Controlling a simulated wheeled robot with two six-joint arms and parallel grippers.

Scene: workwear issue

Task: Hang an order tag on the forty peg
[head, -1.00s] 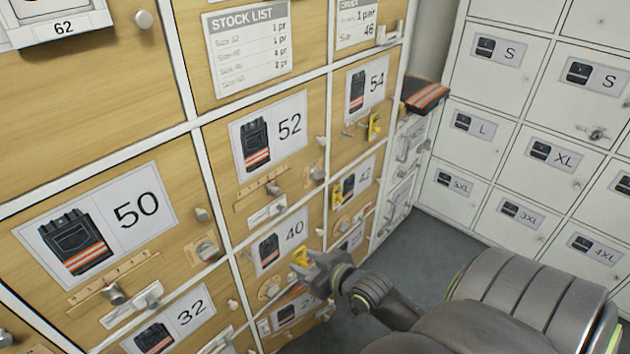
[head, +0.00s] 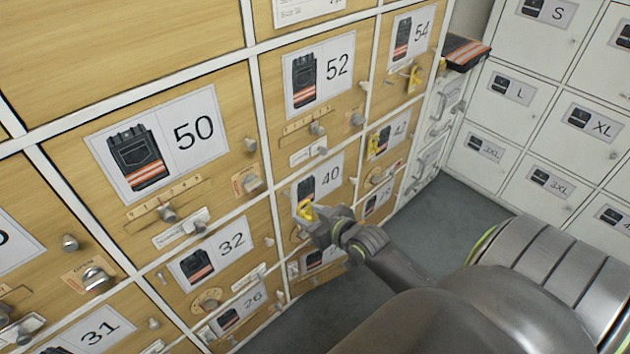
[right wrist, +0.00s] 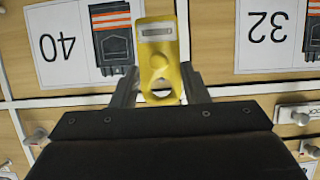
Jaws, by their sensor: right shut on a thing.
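My right gripper (head: 315,222) is in front of the door marked 40 (head: 324,181), near the lower left of its label. It is shut on a yellow order tag (right wrist: 160,62), which stands out between the fingers in the right wrist view and has a slot and a round hole. In the head view the tag (head: 305,210) overlaps the label's lower left corner. A small peg (head: 352,181) shows at the right of the 40 label, apart from the tag. The arm hides the lower part of this door. My left gripper is out of view.
Other yellow tags hang on the 54 door (head: 413,78) and the door below it (head: 377,143). Knobs and sliders stick out around the 52 (head: 316,77), 50 (head: 158,145) and 32 (head: 208,250) doors. White lockers (head: 515,95) stand at right, with open grey floor before them.

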